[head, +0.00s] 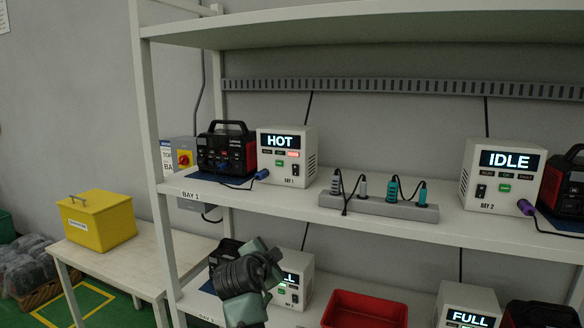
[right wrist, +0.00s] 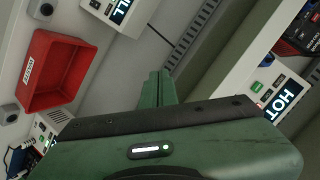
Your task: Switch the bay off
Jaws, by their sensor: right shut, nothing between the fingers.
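The BAY 1 charger (head: 287,155) stands on the upper shelf and shows HOT, with a red light beneath; its black switch is on the front. A red and black battery pack (head: 227,150) stands left of it, with a blue connector (head: 262,174) between. A grey box with a red and yellow rotary switch (head: 184,158) is at the shelf's left end. My right gripper (head: 268,256) is in front of the lower shelf, below the charger; its shut, empty fingers show in the right wrist view (right wrist: 157,88). The HOT display also shows there (right wrist: 282,100). My left gripper is not in view.
A power strip (head: 378,207) with several plugs lies right of the charger. The BAY 2 charger (head: 500,175) reads IDLE. The lower shelf holds a red bin (head: 364,310) and a FULL charger (head: 468,305). A yellow box (head: 97,220) stands on the left table.

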